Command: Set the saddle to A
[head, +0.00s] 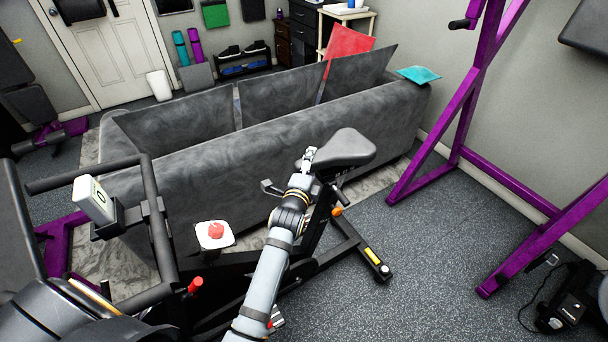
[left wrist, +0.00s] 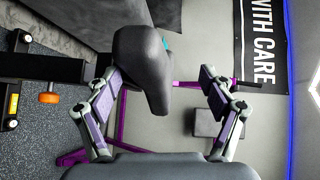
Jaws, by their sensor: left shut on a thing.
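The dark grey saddle (head: 348,145) tops the seat post of a black exercise bike, in the middle of the head view. My left gripper (head: 308,158) is at the saddle's left side, shut on it. In the left wrist view the saddle (left wrist: 140,60) lies between the two fingers (left wrist: 162,88), close against the left one. An orange knob (head: 337,211) sits low on the seat post; it also shows in the left wrist view (left wrist: 48,98). No letter A or scale marks are readable. My right gripper is not in view.
A grey sofa (head: 270,150) stands close behind the bike. A purple rack (head: 450,130) stands at the right. Speckled floor (head: 430,260) is open at the right.

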